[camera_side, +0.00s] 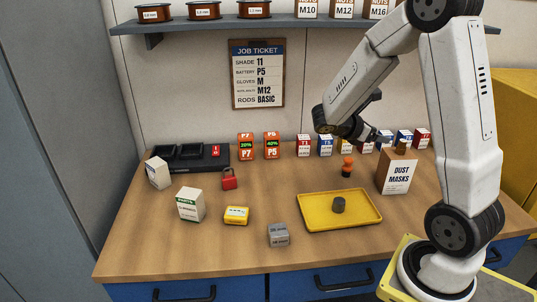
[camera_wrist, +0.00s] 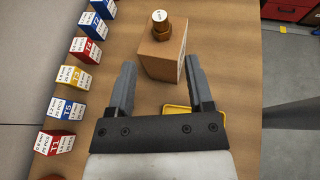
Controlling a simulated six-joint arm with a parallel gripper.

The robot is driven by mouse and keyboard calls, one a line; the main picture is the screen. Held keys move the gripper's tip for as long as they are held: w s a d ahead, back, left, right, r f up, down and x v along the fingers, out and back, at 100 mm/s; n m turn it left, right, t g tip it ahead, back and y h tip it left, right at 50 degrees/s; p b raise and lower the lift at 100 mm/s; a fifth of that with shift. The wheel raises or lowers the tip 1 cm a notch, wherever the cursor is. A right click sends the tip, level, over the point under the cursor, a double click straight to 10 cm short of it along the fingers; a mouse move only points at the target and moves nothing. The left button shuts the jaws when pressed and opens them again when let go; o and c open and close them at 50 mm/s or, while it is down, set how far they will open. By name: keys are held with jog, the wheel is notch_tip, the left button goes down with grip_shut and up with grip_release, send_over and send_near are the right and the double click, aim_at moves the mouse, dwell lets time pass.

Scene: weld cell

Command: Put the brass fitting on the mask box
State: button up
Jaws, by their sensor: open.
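The mask box (camera_side: 397,176), a brown carton with a white "DUST MASKS" label, stands upright at the right of the bench. The brass fitting (camera_side: 401,147) sits on top of it. In the wrist view the brass fitting (camera_wrist: 161,28) stands upright on the top of the mask box (camera_wrist: 160,62), with a pale round upper end. My gripper (camera_wrist: 159,65) is open and empty, with the box ahead of its fingers and the fitting beyond the fingertips. In the side view my gripper (camera_side: 376,130) is behind and left of the fitting, apart from it, partly hidden.
An orange-and-black item (camera_side: 347,167) stands to the box's left. A row of small labelled boxes (camera_side: 325,146) lines the back.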

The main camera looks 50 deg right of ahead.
jog(key=w+a+f+m+t+y, duration=0.1)
jog(key=a+f+m+t+y, duration=0.1)
jog(key=a, duration=0.7)
jog(key=w+a+f+m+t+y, duration=0.2)
jog(key=a+f+m+t+y, duration=0.1)
jog(key=a, duration=0.6)
jog(key=w+a+f+m+t+y, duration=0.1)
jog(key=a+f+m+t+y, duration=0.2)
jog(key=a+m+y, duration=0.3)
jog(key=a+t, duration=0.1)
jog(key=a, duration=0.2)
jog(key=shift+w+m+t, duration=0.2)
jog(key=shift+m+t, duration=0.1)
